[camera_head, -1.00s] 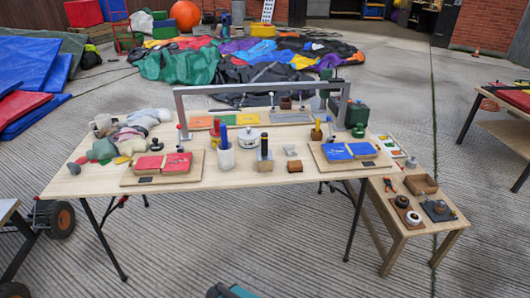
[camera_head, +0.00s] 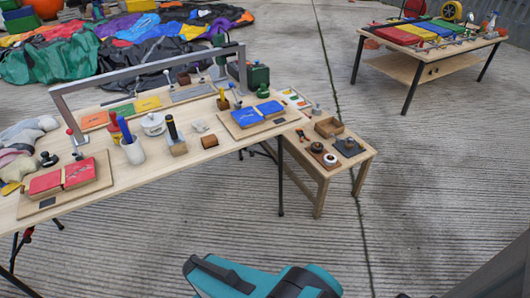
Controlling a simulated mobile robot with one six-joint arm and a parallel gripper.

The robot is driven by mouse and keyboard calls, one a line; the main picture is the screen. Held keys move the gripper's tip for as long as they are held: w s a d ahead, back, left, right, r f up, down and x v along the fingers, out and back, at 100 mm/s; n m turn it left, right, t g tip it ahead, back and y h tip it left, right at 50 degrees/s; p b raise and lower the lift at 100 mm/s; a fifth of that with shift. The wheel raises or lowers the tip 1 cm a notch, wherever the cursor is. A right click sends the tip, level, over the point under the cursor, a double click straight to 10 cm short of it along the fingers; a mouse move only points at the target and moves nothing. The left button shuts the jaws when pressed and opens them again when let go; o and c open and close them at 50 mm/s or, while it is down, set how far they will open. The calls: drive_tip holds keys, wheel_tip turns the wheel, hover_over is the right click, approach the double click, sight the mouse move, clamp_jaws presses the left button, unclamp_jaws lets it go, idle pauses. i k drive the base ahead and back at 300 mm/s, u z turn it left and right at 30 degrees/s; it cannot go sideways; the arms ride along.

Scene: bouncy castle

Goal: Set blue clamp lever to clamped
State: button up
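A board with two blue pads (camera_head: 257,113) lies at the right end of the work table. My gripper is not in view; only a teal and black part that looks like mine shows at the bottom edge.
The work table (camera_head: 118,200) also holds red pads (camera_head: 62,178), a white cup (camera_head: 134,152), a pot (camera_head: 153,124) and a grey frame (camera_head: 150,69). A low side bench (camera_head: 318,173) stands at its right.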

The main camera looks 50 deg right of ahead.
sight(231, 84)
drive_tip(key=z, duration=4.4)
drive_tip(key=i, duration=0.1)
drive_tip(key=u, duration=3)
drive_tip(key=k, duration=0.9)
drive_tip(key=u, duration=0.15)
drive_tip(key=i, duration=0.65)
